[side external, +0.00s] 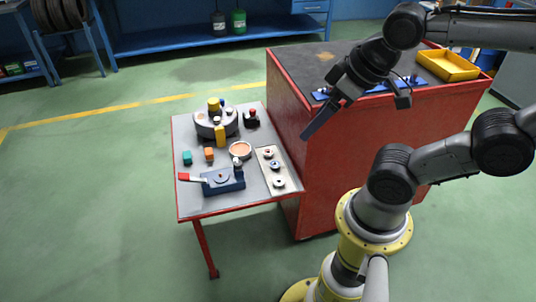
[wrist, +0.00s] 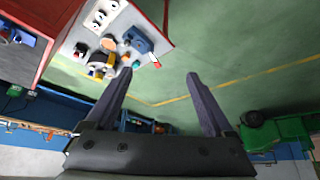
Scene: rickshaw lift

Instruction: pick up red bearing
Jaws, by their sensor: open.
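A pale rectangular plate (side external: 266,175) lies on the right side of the small grey table and bears a row of small round bearings. The far bearing (side external: 268,152) shows a reddish centre, but the parts are too small to tell their colours surely. The plate also shows in the wrist view (wrist: 95,24), near the top edge. My gripper (side external: 310,130) is high above and to the right of the table in the side view, well apart from the plate. In the wrist view its two fingers (wrist: 159,74) are spread with nothing between them.
The small table (side external: 240,204) also carries a blue clamp-like fixture (side external: 222,184) with a red-tipped handle, a round grey stand (side external: 204,129) with yellow parts, an orange dish (side external: 240,150) and small blocks. A tall red cabinet (side external: 345,170) adjoins its right side, with a yellow tray (side external: 448,67) on top.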

